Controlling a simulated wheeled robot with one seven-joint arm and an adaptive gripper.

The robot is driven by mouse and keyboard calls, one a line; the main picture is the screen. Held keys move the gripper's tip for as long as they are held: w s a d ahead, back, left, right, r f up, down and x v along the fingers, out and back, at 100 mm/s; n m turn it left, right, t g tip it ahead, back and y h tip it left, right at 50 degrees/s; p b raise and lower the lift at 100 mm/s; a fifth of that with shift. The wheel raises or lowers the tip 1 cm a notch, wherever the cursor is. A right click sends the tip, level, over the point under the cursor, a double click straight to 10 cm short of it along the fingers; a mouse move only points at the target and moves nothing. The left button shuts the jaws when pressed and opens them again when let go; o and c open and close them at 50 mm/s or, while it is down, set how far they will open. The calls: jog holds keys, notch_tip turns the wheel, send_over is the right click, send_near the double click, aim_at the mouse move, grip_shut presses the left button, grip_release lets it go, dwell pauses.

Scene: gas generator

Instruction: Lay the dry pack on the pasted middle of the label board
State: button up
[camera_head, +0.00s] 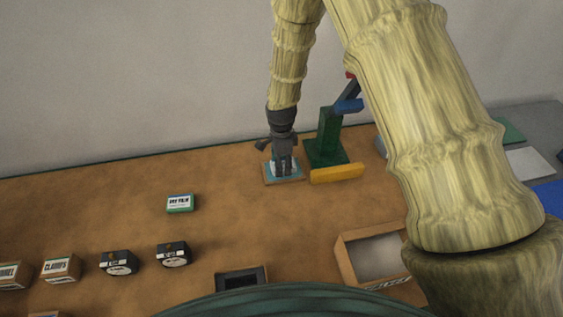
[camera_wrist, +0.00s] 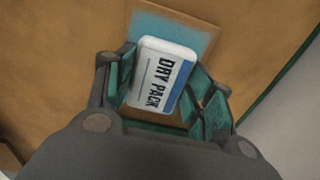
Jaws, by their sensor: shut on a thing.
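The dry pack (camera_wrist: 160,77) is a white and blue packet with "DRY PACK" on its face. My gripper (camera_wrist: 163,90) is shut on it, with a green-padded finger along each side. The label board (camera_wrist: 198,32) lies beneath it, a brown board with a pale blue pasted middle. In the head view the label board (camera_head: 269,180) sits near the back of the table, and my gripper (camera_head: 283,165) points down over it. The pack overlaps the blue area in the wrist view. I cannot tell whether the pack touches the board.
A green stand (camera_head: 328,137) with a yellow bar (camera_head: 337,173) stands close to the right of the board. A green and white box (camera_head: 180,203) lies to the left. Black boxes (camera_head: 173,254) and an open tray (camera_head: 349,262) are nearer the front. The table between is clear.

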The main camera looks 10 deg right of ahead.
jog(key=shift+f, duration=0.15)
jog(key=o, duration=1)
jog(key=shift+o, duration=0.2)
jog(key=shift+r, duration=0.25)
notch_tip(320, 180, up, 12)
jog(key=b, duration=0.3)
jog(key=shift+b, duration=0.3)
